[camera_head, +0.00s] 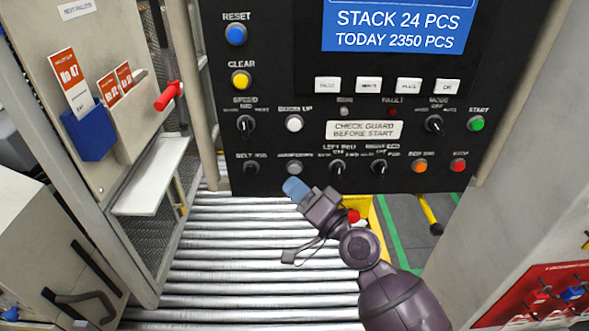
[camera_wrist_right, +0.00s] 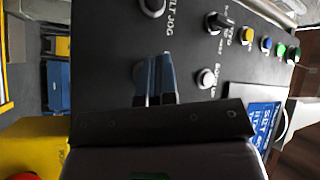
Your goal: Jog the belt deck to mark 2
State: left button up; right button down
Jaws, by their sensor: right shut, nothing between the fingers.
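The black control panel (camera_head: 215,140) hangs above a roller conveyor (camera_head: 230,240). Its lower left knob, labelled BELT JOG (camera_head: 251,168), is black; in the right wrist view this knob (camera_wrist_right: 152,7) is at the top edge, partly cut off. No mark 2 is readable around it. My right gripper (camera_head: 295,189), with blue fingertips, is just below the panel's lower row, right of and below that knob. In the right wrist view its fingers (camera_wrist_right: 157,78) are shut and empty, partly covering a grey button (camera_wrist_right: 140,72). My left gripper is not in view.
A grey button (camera_head: 295,168) sits between the jog knob and the LEFT BED knob (camera_head: 337,168). A white button (camera_head: 294,123) is above it. A red handle (camera_head: 168,96) and a small white shelf (camera_head: 150,177) are at left.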

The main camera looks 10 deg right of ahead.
jog(key=shift+s+a, duration=0.2)
jog(key=shift+s, duration=0.85)
jog(key=shift+s+a, duration=0.2)
jog(key=shift+s, duration=0.8)
